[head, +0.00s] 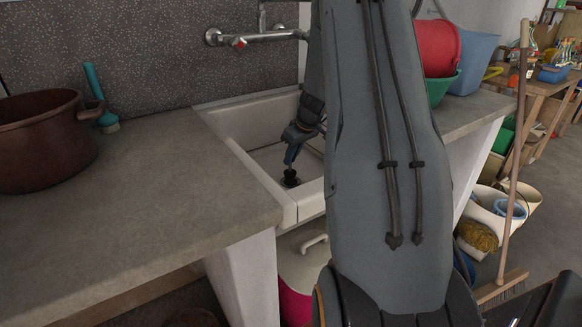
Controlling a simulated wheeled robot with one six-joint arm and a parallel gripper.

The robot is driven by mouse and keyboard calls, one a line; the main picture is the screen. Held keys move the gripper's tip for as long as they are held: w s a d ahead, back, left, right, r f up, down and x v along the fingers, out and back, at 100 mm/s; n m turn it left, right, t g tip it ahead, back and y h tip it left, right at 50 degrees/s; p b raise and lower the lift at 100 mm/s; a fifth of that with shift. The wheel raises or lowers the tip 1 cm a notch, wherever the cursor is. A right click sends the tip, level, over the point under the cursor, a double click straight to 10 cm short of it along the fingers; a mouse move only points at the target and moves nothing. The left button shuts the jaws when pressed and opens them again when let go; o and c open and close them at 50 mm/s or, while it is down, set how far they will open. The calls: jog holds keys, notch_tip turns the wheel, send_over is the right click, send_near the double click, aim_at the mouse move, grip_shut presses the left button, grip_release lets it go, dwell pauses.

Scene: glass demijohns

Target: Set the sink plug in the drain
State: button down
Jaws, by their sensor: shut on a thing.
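My gripper (290,158) reaches down into the white sink (240,125), its fingers low near the basin floor. It is shut on the sink plug (291,179), a small black piece below the fingertips. The plug is at or just over the basin floor. The drain itself is hidden, and I cannot tell whether the plug sits in it. My forearm covers the right part of the sink.
A brown pot (45,140) and a teal-handled brush (98,95) stand on the counter (150,200) at left. The tap (255,38) is above the sink. Red (438,48) and blue (474,62) tubs stand at right. A broom (515,150) stands upright at far right.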

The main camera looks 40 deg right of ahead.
aim_at(291, 173)
jog(key=shift+f, duration=1.75)
jog(key=shift+f, duration=0.15)
jog(key=c, duration=1.8)
grip_release()
jog(key=shift+c, duration=0.2)
jog(key=shift+r, duration=0.45)
jog(key=v, duration=1.1)
jog(key=shift+s+r+b, duration=0.15)
jog(key=shift+r+b, duration=0.05)
jog(key=shift+b, duration=0.25)
